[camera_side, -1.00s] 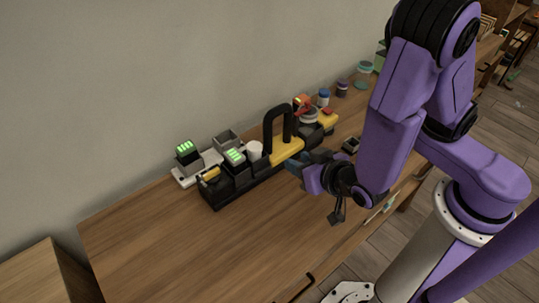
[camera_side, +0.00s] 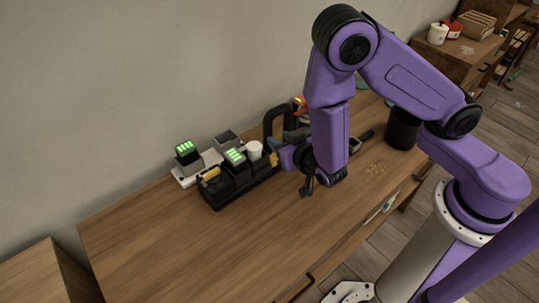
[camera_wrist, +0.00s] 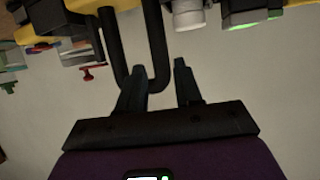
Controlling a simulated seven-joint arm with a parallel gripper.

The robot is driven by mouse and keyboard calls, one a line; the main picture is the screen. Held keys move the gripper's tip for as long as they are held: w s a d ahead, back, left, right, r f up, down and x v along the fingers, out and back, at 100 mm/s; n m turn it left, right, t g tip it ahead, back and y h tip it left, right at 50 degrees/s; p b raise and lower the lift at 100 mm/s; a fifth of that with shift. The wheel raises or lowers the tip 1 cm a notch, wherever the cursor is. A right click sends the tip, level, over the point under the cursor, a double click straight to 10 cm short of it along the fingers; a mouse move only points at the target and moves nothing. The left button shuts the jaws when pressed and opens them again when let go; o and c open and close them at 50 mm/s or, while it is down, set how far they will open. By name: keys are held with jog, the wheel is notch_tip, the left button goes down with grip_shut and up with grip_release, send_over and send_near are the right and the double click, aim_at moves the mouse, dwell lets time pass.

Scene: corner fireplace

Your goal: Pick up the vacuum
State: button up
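I cannot tell for sure which thing is the vacuum. The likeliest is a black tool with a tall loop handle (camera_side: 277,117) and a yellow body, standing in the row at the back of the desk. Its body is mostly hidden behind my arm in the side view. In the wrist view the black loop handle (camera_wrist: 155,45) hangs into the picture, with a yellow part (camera_wrist: 100,4) at the top edge. My gripper (camera_wrist: 161,78) is open, its two fingers apart at the loop's end. One finger overlaps the loop; contact is unclear.
A black caddy (camera_side: 216,198) and chargers with green lights (camera_side: 186,150) stand left of the handle, with a white cylinder (camera_side: 254,150) close by. A black cup (camera_side: 403,128) stands to the right. The wall is close behind. The desk's front left (camera_side: 180,240) is clear.

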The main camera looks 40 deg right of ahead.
aim_at(270, 134)
jog(key=shift+f+x, duration=0.1)
jog(key=shift+x, duration=1.65)
jog(key=shift+f+x, duration=0.15)
jog(key=shift+x, duration=1.6)
jog(key=shift+s+d, duration=0.1)
jog(key=shift+s, duration=0.05)
grip_shut()
jog(key=shift+r, duration=0.15)
